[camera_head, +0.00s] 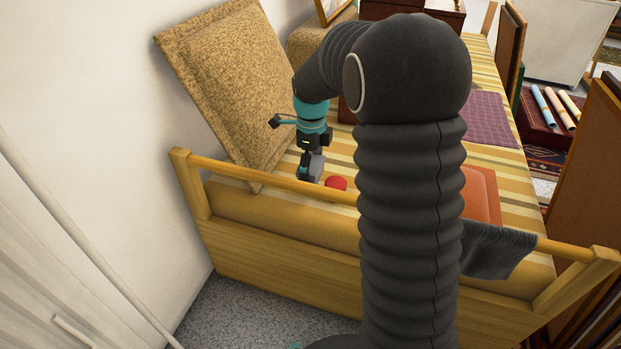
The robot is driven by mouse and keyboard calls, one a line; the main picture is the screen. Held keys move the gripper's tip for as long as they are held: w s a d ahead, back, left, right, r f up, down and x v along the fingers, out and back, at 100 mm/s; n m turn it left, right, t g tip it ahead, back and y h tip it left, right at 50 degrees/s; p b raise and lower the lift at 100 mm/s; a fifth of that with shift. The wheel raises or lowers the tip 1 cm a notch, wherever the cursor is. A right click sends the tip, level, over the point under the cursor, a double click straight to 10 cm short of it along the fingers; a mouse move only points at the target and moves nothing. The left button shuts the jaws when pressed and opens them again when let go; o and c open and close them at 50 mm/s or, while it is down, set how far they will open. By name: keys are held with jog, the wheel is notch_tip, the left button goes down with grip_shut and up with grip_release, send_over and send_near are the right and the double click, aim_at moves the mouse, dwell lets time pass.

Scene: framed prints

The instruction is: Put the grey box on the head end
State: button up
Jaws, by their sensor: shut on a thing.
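My gripper (309,172) points down over the near left part of the striped daybed, just behind its wooden end rail (270,181). It is shut on a small grey thing (316,166), which looks like the grey box; its lower part is close to the rail and its outline is hard to make out. The near end of the bed has this rail and a wooden end board (290,262). My own arm hides the middle of the bed and part of the rail.
A large tan cushion (232,80) leans on the wall left of my gripper. A red round thing (336,183) lies close by on the right. An orange-red flat thing (482,194), a purple mat (490,118) and a grey cloth (497,250) over the rail are farther right.

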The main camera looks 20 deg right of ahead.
jog(key=shift+a+f+b, duration=0.1)
jog(key=shift+f+b, duration=0.3)
jog(key=shift+f, duration=1.65)
jog(key=shift+f, duration=0.15)
jog(key=o, duration=1.1)
